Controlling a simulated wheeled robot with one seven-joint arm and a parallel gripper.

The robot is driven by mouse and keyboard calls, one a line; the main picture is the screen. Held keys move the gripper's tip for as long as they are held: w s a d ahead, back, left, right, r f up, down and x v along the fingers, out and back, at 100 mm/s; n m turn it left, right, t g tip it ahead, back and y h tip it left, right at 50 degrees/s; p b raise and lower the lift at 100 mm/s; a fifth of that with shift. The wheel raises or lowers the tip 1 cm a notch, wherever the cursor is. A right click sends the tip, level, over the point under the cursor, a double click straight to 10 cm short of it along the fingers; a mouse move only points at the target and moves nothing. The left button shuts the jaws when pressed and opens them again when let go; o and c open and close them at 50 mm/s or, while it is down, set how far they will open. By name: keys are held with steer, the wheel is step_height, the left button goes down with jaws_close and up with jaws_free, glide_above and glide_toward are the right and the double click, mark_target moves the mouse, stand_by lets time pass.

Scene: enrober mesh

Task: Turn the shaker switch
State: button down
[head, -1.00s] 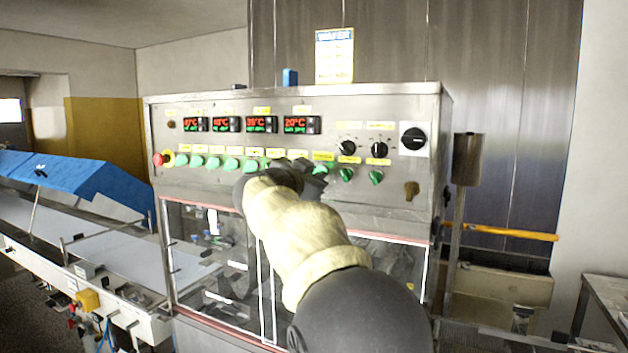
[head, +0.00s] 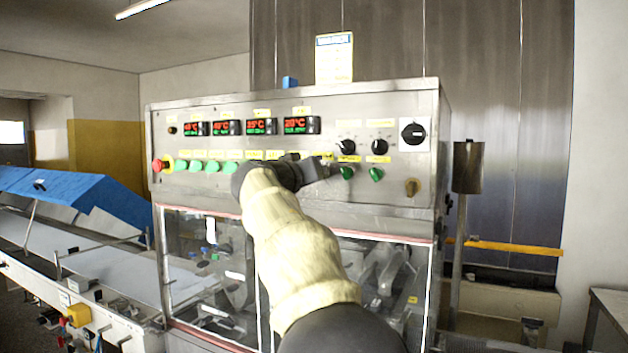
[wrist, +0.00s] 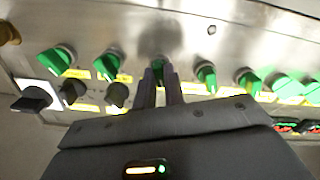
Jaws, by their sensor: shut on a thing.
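A grey metal control panel (head: 300,190) carries a row of green rotary switches with yellow labels too small to read. In the wrist view, which looks at the panel upside down, my gripper (wrist: 160,82) is shut on one green switch (wrist: 157,66), with a finger on each side of its handle. In the head view my gripper (head: 318,168) is against the panel and hides this switch. Two green switches, one near (head: 347,173) and one farther right (head: 376,175), stand free to its right. I cannot tell from the labels which is the shaker switch.
Black knobs (head: 347,147) sit close above the free green switches. A larger black switch (head: 413,133) and a brass-coloured knob (head: 413,187) are farther right. A red emergency button (head: 158,165) is at the far left. Glazed doors (head: 210,270) lie below.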

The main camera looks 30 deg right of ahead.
steer(key=shift+n, duration=0.9)
steer(key=c, duration=1.5)
jaws_free()
steer(key=b+v, duration=0.6)
steer(key=v, duration=1.1)
steer(key=shift+s+a, duration=0.15)
steer(key=shift+a, duration=0.05)
steer(key=shift+f, duration=0.1)
